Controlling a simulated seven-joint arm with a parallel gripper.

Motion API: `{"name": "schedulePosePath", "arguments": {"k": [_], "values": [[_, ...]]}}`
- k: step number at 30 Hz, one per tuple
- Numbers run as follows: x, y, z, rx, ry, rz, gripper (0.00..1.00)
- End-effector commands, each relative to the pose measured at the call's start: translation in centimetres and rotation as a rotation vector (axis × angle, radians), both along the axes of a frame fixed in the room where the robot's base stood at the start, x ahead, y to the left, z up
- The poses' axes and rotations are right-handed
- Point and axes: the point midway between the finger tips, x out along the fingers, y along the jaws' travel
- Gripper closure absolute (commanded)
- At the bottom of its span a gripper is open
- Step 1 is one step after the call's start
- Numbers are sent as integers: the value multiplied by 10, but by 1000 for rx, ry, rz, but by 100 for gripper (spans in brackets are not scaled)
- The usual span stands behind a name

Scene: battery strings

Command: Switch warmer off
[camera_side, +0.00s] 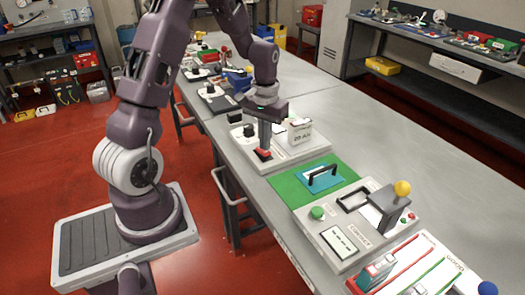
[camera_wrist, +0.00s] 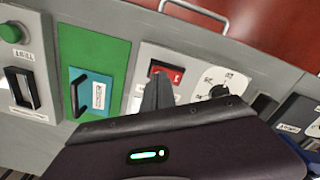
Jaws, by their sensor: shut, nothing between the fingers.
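A white panel (camera_side: 290,153) on the bench carries a red rocker switch (camera_side: 263,155) at its front. In the wrist view the red switch (camera_wrist: 172,73) sits in a dark frame beside a round dial with a black knob (camera_wrist: 217,91). I take this panel for the warmer, but no label naming it is readable. My gripper (camera_side: 265,146) is shut and empty, pointing down at the red switch. In the wrist view its fingertips (camera_wrist: 160,80) overlap the switch's lower edge; whether they touch it I cannot tell. The fingers hide part of the switch, so its position is unclear.
A green mat (camera_side: 290,186) with a blue handled plate (camera_side: 320,178) lies next to the panel. Beyond it is a grey tester box (camera_side: 345,250) with a green button and a yellow-knobbed lever (camera_side: 402,188). A boxy labelled block (camera_side: 299,132) stands on the panel behind my gripper.

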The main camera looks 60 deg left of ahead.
Motion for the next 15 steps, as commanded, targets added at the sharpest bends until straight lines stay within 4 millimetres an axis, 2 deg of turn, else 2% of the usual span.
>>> {"name": "schedulePosePath", "arguments": {"k": [15], "values": [[0,0,-8,0,1,0,100]]}}
